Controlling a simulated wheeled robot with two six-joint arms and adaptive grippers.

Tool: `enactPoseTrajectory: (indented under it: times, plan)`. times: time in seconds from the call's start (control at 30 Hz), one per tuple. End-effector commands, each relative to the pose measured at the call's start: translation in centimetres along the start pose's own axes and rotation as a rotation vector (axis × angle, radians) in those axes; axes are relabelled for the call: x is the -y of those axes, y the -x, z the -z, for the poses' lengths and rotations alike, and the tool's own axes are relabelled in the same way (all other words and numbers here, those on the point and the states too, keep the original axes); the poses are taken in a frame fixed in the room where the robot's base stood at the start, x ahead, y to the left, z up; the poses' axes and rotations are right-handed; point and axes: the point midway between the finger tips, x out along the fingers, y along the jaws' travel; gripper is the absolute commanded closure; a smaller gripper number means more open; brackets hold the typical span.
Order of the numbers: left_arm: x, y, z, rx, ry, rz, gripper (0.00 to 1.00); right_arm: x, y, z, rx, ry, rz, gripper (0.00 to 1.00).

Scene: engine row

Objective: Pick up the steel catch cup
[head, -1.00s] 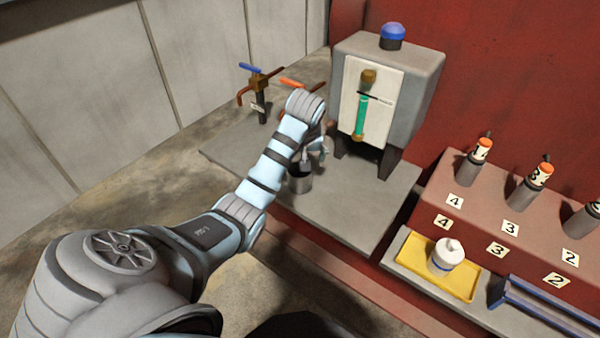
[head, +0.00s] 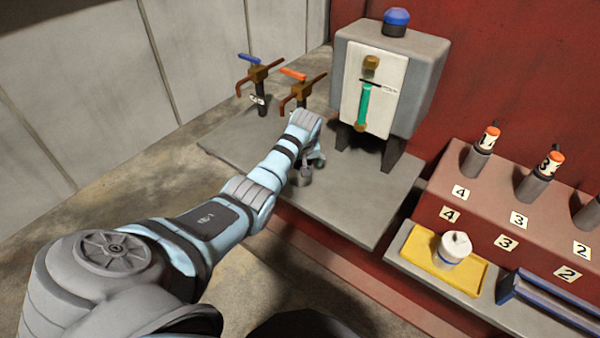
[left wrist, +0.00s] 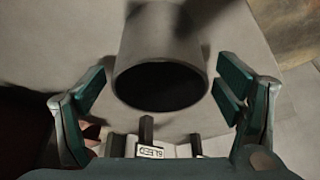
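The steel catch cup (head: 302,178) is a small grey cylinder on the grey platform below the gauge box, partly hidden behind my left forearm and gripper in the head view. In the left wrist view the cup (left wrist: 160,62) shows large, its dark round end facing the camera. My left gripper (left wrist: 160,92) is open, with one finger pad on each side of the cup and a visible gap on both sides. In the head view my left gripper (head: 312,163) is at the cup. My right gripper does not show.
A grey gauge box (head: 415,62) with a blue top stands behind the cup. Two valves, with blue (head: 249,60) and orange (head: 293,75) levers, stand behind the arm. A yellow tray (head: 468,276) holds a white jar (head: 454,248) at right. The platform's (head: 365,205) right part is clear.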

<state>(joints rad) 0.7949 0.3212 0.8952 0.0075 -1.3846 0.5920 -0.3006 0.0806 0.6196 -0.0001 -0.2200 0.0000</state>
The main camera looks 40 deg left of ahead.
Motion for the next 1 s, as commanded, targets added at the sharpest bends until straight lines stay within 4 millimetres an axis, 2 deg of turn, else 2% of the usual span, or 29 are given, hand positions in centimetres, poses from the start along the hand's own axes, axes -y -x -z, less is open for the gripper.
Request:
enactPoseTrajectory:
  times: [0.03, 0.3, 0.37, 0.57, 0.73, 0.87, 1.0]
  plan:
    - [0.0, 0.0, 0.0, 0.000, 0.000, 0.000, 0.23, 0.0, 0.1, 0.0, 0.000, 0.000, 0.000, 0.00]
    - [0.0, 0.1, 0.0, 0.000, 0.000, 0.000, 0.66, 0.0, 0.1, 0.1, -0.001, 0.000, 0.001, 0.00]
    - [0.0, 0.1, 0.0, 0.000, 0.000, 0.000, 0.74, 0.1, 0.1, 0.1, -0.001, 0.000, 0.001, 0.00]
    - [0.0, 0.2, 0.1, 0.000, 0.000, -0.001, 0.74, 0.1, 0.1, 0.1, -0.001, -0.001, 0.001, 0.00]
    - [-0.1, 1.7, 0.7, -0.002, 0.000, -0.002, 0.74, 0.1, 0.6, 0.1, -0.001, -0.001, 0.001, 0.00]
    - [-0.1, 4.6, 2.0, -0.004, 0.001, -0.003, 0.74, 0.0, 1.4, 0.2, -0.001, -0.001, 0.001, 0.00]
    - [-0.1, 9.7, 4.2, -0.006, 0.002, -0.004, 0.74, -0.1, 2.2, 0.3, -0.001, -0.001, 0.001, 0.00]
